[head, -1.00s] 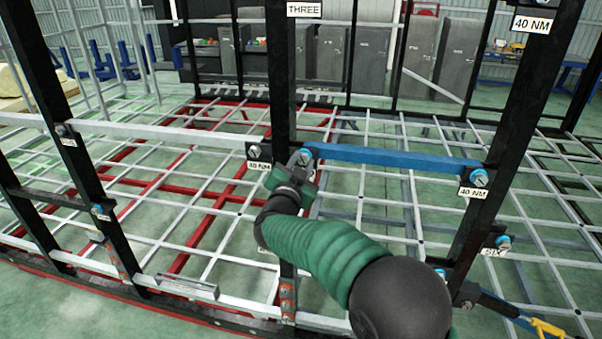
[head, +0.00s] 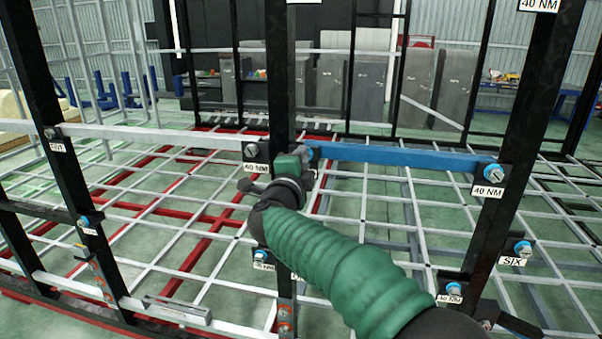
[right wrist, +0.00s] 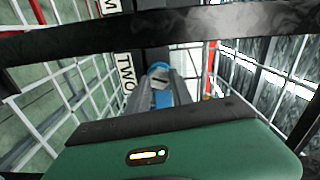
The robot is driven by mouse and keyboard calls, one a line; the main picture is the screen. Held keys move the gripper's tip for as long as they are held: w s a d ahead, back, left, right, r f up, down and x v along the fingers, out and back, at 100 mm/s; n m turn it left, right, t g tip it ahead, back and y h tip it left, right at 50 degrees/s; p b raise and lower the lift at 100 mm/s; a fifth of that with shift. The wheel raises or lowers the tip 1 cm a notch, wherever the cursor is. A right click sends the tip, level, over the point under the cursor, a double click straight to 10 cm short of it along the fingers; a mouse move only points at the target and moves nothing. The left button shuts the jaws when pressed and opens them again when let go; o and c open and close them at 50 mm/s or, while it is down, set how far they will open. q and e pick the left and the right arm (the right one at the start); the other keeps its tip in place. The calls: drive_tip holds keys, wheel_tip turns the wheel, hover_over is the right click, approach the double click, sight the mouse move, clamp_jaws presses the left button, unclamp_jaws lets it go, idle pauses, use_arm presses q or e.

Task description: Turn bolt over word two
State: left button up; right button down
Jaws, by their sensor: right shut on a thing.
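The bolt by the word TWO shows in the right wrist view as a blue round piece (right wrist: 157,69) on a dark upright. The white label TWO (right wrist: 126,72) is to its left. My right gripper (right wrist: 165,88) reaches up to this bolt, its grey fingers shut on it. In the head view my right gripper (head: 304,168) is at the left end of the blue bar (head: 400,158), against the middle black post. The gripper hides the bolt and the TWO label there. My left gripper is not in view.
Other labelled bolts sit on the black posts, such as the one above the right 40 NM label (head: 488,191) and the one by SIX (head: 512,261). A white bar (head: 160,133) runs left from the middle post. A grid frame lies behind.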

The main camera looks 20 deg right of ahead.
drive_tip(key=shift+w+a+f+m+b, duration=0.1)
drive_tip(key=shift+f+m+b, duration=0.1)
drive_tip(key=shift+m+b, duration=3.3)
drive_tip(key=shift+a+f+m+b, duration=0.15)
drive_tip(key=shift+m+b, duration=2)
drive_tip(key=shift+m, duration=2.7)
drive_tip(key=shift+w+a+f+m+b, duration=0.1)
drive_tip(key=shift+f+m+b, duration=0.1)
drive_tip(key=shift+m+b, duration=3.3)
drive_tip(key=shift+m+p, duration=0.65)
drive_tip(key=shift+m, duration=0.2)
drive_tip(key=shift+r, duration=0.1)
drive_tip(key=c, duration=1.4)
unclamp_jaws()
drive_tip(key=shift+s, duration=0.1)
drive_tip(key=shift+o, duration=1.4)
drive_tip(key=shift+s+r, duration=0.15)
drive_tip(key=shift+r, duration=0.05)
